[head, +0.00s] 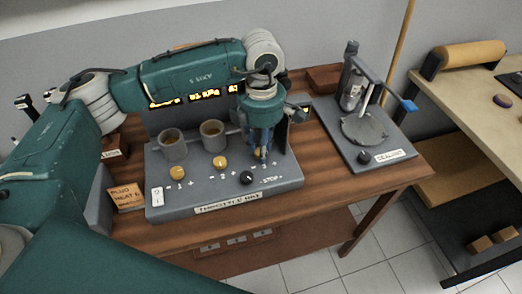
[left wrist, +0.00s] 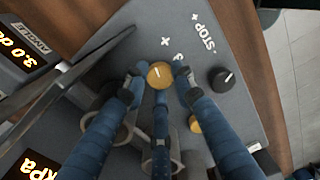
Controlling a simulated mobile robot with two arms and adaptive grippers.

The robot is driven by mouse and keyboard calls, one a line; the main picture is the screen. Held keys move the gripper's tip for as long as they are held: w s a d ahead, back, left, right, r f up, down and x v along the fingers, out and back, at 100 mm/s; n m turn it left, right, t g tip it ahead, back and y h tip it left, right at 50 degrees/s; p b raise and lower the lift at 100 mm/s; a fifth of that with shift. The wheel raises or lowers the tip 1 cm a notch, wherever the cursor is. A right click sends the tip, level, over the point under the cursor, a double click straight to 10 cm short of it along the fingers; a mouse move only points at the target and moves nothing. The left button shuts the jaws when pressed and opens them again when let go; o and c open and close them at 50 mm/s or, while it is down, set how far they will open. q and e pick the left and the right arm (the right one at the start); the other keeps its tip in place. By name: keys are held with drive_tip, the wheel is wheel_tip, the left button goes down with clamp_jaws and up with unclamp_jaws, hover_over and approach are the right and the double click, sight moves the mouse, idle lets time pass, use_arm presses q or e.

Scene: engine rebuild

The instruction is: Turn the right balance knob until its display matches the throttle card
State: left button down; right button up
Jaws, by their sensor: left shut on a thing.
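The throttle rig (head: 215,197) is a grey console with yellow knobs in front of two grey cups. My left gripper (head: 262,155) points down at its right side, shut on the right balance knob. In the left wrist view this yellow knob (left wrist: 160,75) with a white mark sits between the fingertips of my left gripper (left wrist: 158,80). The head view shows the middle knob (head: 219,162) and left knob (head: 176,172). The kPa display (head: 207,94) is partly covered by my arm. An angle display (left wrist: 22,46) reads "3.0 d", cut off. I cannot identify the throttle card. My right gripper is out of view.
A black knob (head: 247,177) sits beside the STOP label. An orange plug heat card (head: 125,194) lies at the console's left. A second grey device (head: 365,150) with a lever stands to the right on the wooden table (head: 325,215).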

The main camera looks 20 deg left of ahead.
use_arm(q)
drive_tip(key=shift+w+r, duration=0.1)
drive_tip(key=shift+r, duration=0.05)
idle(0.3)
drive_tip(key=c, duration=1.7)
unclamp_jaws()
wheel_tip(320, 180, up, 12)
